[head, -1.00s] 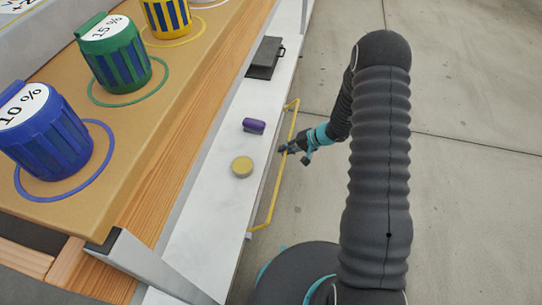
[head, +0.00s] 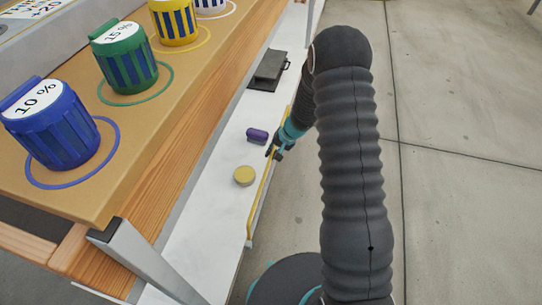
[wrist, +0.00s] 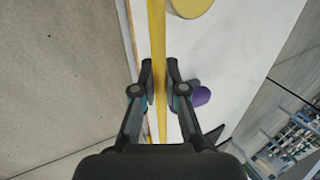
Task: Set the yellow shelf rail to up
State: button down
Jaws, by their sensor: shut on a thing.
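The yellow shelf rail (head: 261,197) runs along the right edge of the white lower shelf (head: 205,205) in the head view. It stands close to the shelf edge. My gripper (head: 273,153) is at the rail about midway along it. In the wrist view the rail (wrist: 157,35) passes straight between the two fingers (wrist: 160,78), which are closed around it.
On the shelf near the rail lie a purple piece (head: 257,135) and a round yellow disc (head: 244,176); a dark grey flat object (head: 269,68) lies farther back. Colored tubs, including a blue one (head: 52,125), stand on the upper wooden shelf. The floor at right is clear.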

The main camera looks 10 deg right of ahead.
jog(key=shift+a, duration=0.25)
jog(key=c, duration=1.2)
grip_release()
jog(key=shift+a, duration=0.1)
jog(key=shift+r, duration=0.1)
jog(key=v, duration=1.2)
